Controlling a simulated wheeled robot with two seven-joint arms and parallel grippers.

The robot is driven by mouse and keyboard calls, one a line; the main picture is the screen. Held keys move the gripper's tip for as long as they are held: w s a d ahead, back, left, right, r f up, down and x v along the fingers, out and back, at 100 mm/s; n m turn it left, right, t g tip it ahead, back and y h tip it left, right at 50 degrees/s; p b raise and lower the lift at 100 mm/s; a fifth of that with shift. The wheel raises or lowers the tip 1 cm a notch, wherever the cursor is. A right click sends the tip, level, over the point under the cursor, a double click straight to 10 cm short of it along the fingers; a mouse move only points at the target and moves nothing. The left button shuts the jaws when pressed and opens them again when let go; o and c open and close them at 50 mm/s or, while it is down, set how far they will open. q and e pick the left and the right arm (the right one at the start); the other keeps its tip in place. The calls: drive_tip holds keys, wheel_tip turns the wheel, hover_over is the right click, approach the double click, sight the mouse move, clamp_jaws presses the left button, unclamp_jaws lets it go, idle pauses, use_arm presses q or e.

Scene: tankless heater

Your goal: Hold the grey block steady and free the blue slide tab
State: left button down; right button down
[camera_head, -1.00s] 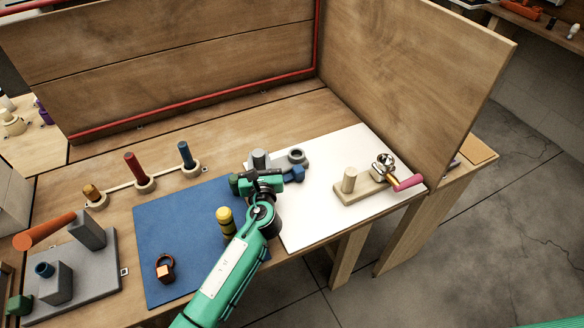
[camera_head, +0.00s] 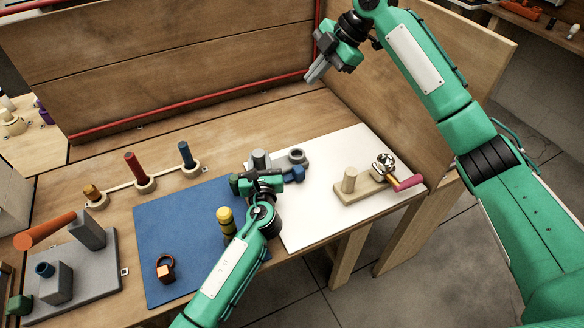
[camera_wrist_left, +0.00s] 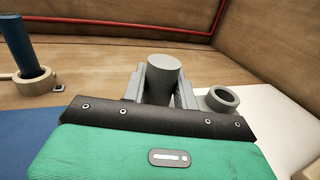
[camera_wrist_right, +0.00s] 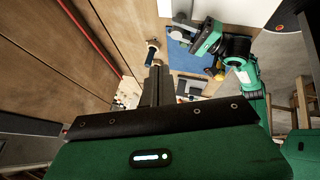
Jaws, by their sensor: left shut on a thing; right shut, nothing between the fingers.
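The grey block's round top (camera_head: 259,158) stands near the right edge of the blue mat. My left gripper (camera_head: 260,170) is shut on it; the left wrist view shows the grey cylinder (camera_wrist_left: 164,76) between the two fingers. Its lower part is hidden by the gripper. A small blue piece (camera_head: 293,175), which may be the slide tab, shows just right of my left gripper below a grey ring (camera_head: 297,156). The ring also shows in the left wrist view (camera_wrist_left: 222,98). My right gripper (camera_head: 317,70) is shut and empty, high above the table's back.
A wooden stand (camera_head: 365,190) with a metal fitting and pink handle sits on the white board (camera_head: 318,215). A yellow-black cylinder (camera_head: 225,220) and an orange-brown ring (camera_head: 165,268) stand on the blue mat (camera_head: 190,220). A wooden side wall (camera_head: 440,60) rises at right.

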use_arm(q)
drive_tip(key=shift+f, duration=0.15)
use_arm(e)
drive_tip(key=s+a+f+h, duration=0.1)
drive_tip(key=s+f, duration=0.1)
drive_tip(key=f, duration=0.6)
drive_tip(key=s+a+f+m+g+h, duration=0.1)
drive_tip(key=a+f, duration=0.1)
drive_tip(key=f, duration=0.7)
drive_tip(key=s+a+f+g+h, duration=0.1)
drive_tip(key=s+a+f, duration=0.1)
drive_tip(key=f, duration=0.6)
drive_tip(key=shift+s+a+f, duration=0.25)
drive_tip(key=shift+s+f, duration=0.05)
drive_tip(key=shift+f, duration=0.1)
drive_tip(key=shift+d, duration=0.1)
drive_tip(key=d, duration=0.1)
drive_tip(key=w+d, duration=0.1)
drive_tip(key=d, duration=0.1)
drive_tip(key=shift+w+d+m, duration=0.3)
use_arm(q)
drive_tip(key=shift+a, duration=0.1)
use_arm(e)
drive_tip(key=shift+d+r, duration=0.1)
drive_tip(key=v, duration=0.9)
drive_tip(key=shift+a+r, duration=0.2)
drive_tip(key=shift+r, duration=0.25)
drive_tip(key=shift+w, duration=0.1)
